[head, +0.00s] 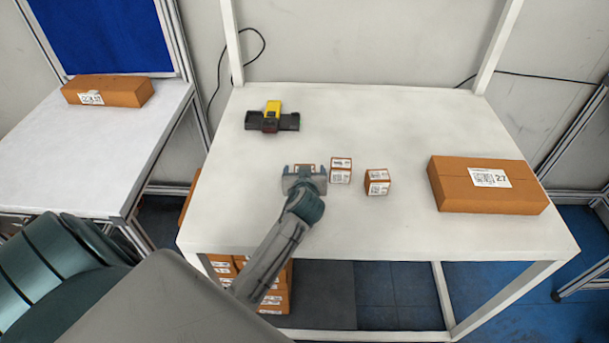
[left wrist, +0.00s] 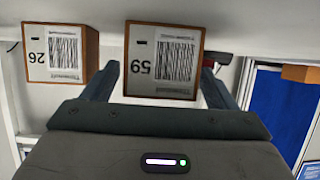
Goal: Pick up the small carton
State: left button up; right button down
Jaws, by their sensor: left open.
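A small brown carton with a white barcode label reading 59 (left wrist: 165,60) sits between the fingers of my left gripper (head: 304,172) in the left wrist view. The fingers are open, one on each side of it, with no clear grip. In the head view the gripper mostly hides this carton. A second small carton (head: 340,170) stands just right of the gripper; a carton labelled 26 (left wrist: 60,55) shows left of the fingers in the wrist view. A third small carton (head: 377,182) stands farther right. My right gripper is not in view.
A black and yellow device (head: 272,117) lies at the back left of the white table (head: 400,115). A large brown carton (head: 487,185) labelled 27 lies at the right. Another long carton (head: 107,91) lies on the left side table (head: 60,150). Cartons are stacked below the table.

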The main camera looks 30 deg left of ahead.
pick_arm(q)
jog(key=c, duration=1.1)
jog(key=shift+r, duration=0.2)
jog(key=shift+c, duration=0.2)
